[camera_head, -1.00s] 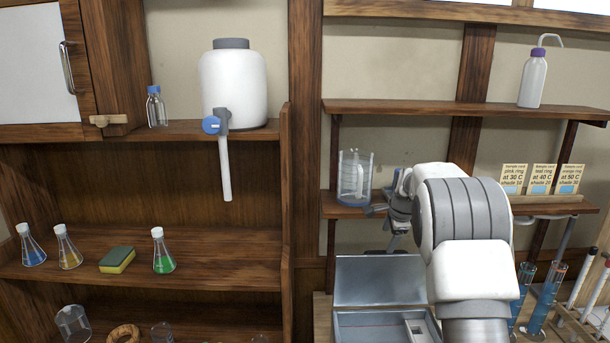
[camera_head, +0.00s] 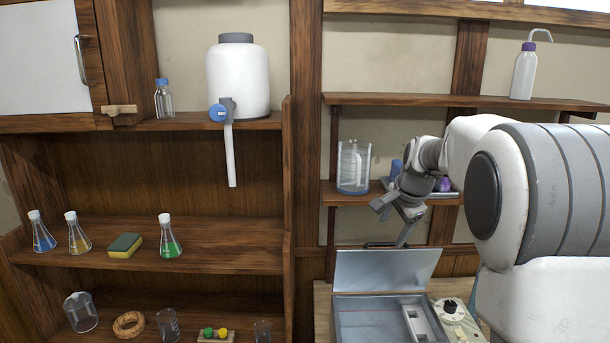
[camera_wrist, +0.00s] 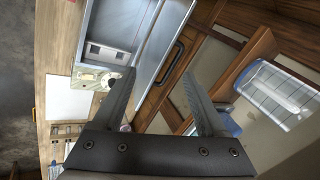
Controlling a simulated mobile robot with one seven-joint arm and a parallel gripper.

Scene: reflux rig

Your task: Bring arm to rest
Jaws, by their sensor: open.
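My gripper (camera_head: 391,209) hangs in front of the right-hand shelf in the head view, above the open metal box. Its two fingers are spread with nothing between them in the wrist view (camera_wrist: 160,88). My white and grey arm fills the right side of the head view and hides the sample cards and part of the bench.
A clear beaker-like vessel (camera_head: 353,167) stands on the shelf left of my gripper. Below is a grey metal box (camera_head: 345,318) with its lid up. A white dispenser (camera_head: 238,80) and several flasks stand on the left shelves. A wash bottle (camera_head: 524,70) stands upper right.

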